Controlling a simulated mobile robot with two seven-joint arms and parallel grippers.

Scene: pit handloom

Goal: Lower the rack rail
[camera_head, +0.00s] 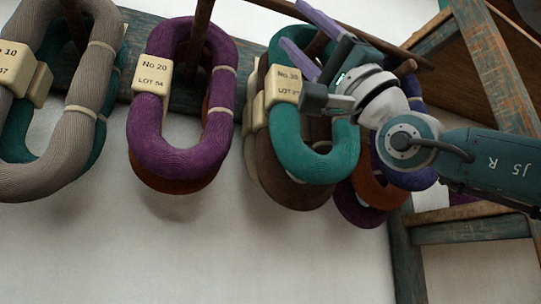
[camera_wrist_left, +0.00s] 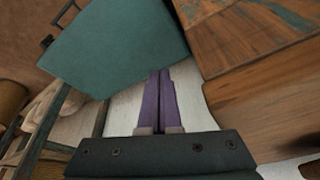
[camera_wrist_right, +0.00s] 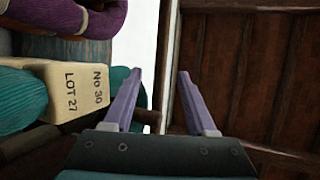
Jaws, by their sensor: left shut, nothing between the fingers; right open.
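A weathered blue-green board (camera_head: 182,97) runs along the pale wall behind the hanging skeins. A thin dark brown bar (camera_head: 275,7) slopes down to the right across the top of the head view, passing by my right gripper; I cannot tell which of these is the rack rail. My right gripper (camera_head: 292,24) is in front of the teal skein's top, beside the bar. Its lavender fingers are apart with nothing held in the right wrist view (camera_wrist_right: 160,75). My left gripper (camera_wrist_left: 160,73) shows only in the left wrist view, its fingers together and empty.
Thick looped skeins hang in bunches: grey (camera_head: 68,115), purple (camera_head: 180,150) and teal (camera_head: 315,163), with cream number tags. The tag No 30 (camera_wrist_right: 75,90) is close left of my right gripper. A wooden frame post (camera_head: 492,60) stands right. Wall below the skeins is clear.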

